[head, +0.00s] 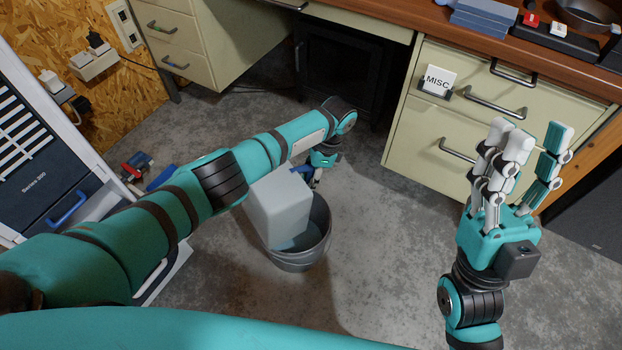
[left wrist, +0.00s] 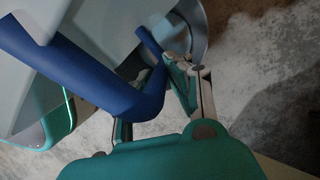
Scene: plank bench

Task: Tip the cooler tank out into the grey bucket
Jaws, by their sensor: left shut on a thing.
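The cooler tank (head: 272,205) is a pale grey box with a blue handle. It is tilted, its lower end inside the mouth of the grey bucket (head: 300,262), which stands upright on the floor. A bluish patch shows inside the bucket; I cannot tell whether it is water. In the left wrist view the blue handle (left wrist: 85,78) runs into the fingers, with the pale tank wall behind. My right gripper (head: 525,150) is open and empty, fingers up, at the right.
The cooler (head: 45,175) stands at the left, with a blue handle low on its front. Red and blue items (head: 150,172) lie on the floor beside it. Cream drawers (head: 440,125) and the bench top (head: 470,45) are behind. Floor between the bucket and my right arm is clear.

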